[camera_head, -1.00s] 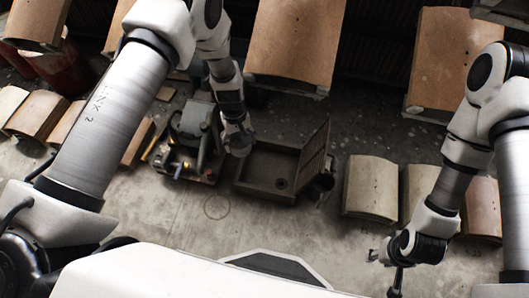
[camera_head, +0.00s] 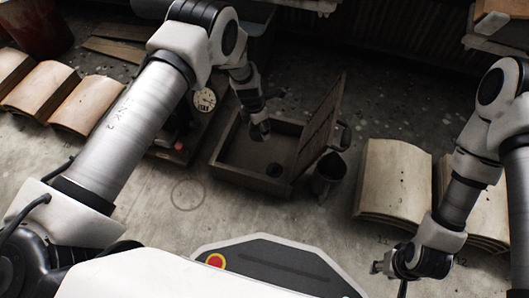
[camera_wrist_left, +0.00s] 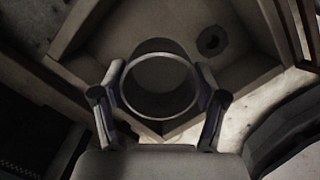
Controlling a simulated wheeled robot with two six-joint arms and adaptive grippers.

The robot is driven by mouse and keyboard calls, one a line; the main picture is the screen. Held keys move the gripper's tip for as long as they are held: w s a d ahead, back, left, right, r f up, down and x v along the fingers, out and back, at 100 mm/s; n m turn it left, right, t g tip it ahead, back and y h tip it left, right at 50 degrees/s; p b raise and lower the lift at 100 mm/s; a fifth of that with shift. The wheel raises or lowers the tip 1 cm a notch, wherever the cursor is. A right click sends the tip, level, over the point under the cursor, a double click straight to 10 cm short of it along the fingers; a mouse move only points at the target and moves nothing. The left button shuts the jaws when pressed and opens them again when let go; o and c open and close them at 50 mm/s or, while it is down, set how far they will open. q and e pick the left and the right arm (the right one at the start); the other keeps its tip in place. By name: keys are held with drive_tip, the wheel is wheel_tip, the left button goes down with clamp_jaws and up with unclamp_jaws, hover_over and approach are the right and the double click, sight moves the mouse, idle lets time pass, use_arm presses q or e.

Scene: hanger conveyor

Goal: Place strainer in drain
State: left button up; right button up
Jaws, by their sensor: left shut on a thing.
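My left gripper (camera_wrist_left: 158,105) is shut on a round, hollow grey strainer (camera_wrist_left: 161,61), with a finger on each side. The strainer's open rim faces the left wrist camera. In the head view the left gripper (camera_head: 261,130) is over the sink basin (camera_head: 232,176), and the strainer is hard to make out. The drain (camera_head: 274,169) is a dark hole in the basin floor. It also shows in the left wrist view (camera_wrist_left: 211,40), above and right of the strainer and apart from it. My right gripper (camera_head: 388,278) is empty, with its fingers apart, right of the basin.
A slatted board (camera_head: 320,125) stands tilted along the basin's right side. A dark metal cup (camera_head: 327,175) stands beside it. A machine with a gauge (camera_head: 204,99) is left of the basin. Curved tiles (camera_head: 392,180) lie to the right. The floor in front is clear.

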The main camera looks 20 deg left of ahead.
use_arm(q)
wheel_tip(320, 180, down, 9)
drive_tip(key=b, duration=0.4)
drive_tip(key=shift+f+b, duration=0.1)
drive_tip(key=shift+b, duration=0.25)
drive_tip(key=shift+f+b, duration=0.45)
drive_tip(key=o, duration=1.3)
